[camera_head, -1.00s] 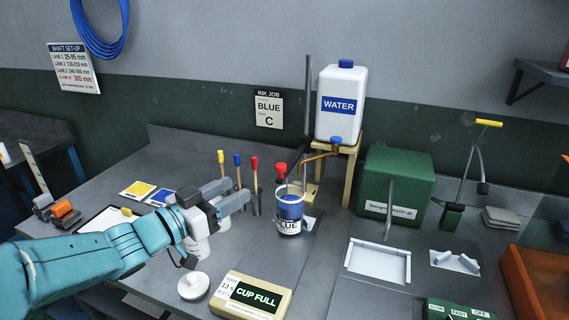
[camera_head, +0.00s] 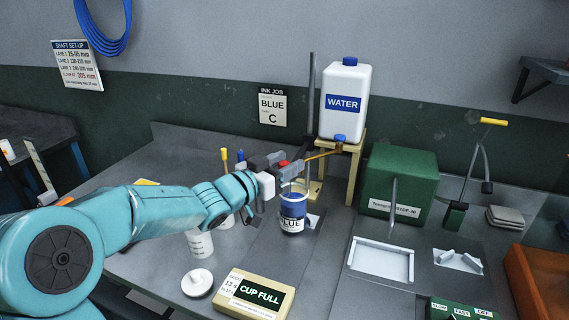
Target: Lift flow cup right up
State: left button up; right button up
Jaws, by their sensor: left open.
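My left gripper (camera_head: 281,168) is open, just above and left of a blue-and-white cup (camera_head: 293,212) labelled BLUE. Its fingers are at the red knob (camera_head: 284,163) over that cup, one in front and one behind. I cannot tell whether they touch the knob. The cup stands upright on the bench. A thing plainly marked as the flow cup is not clear to me; what hangs under the red knob is mostly hidden by the gripper and the BLUE cup. My right gripper is out of view.
A white WATER jug (camera_head: 344,100) sits on a wooden stand (camera_head: 354,165) with a brass tap. A beige CUP FULL box (camera_head: 251,295), a white lid (camera_head: 197,283) and a white beaker (camera_head: 200,243) stand in front. A green box (camera_head: 399,185) is right.

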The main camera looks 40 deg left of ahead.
pick_arm(q)
grip_shut()
notch_tip(320, 180, up, 21)
jog(key=p, duration=1.7)
jog(key=shift+c, duration=1)
grip_release()
jog(key=shift+o, duration=1)
jog(key=shift+s, duration=0.1)
jog(key=shift+f, duration=0.15)
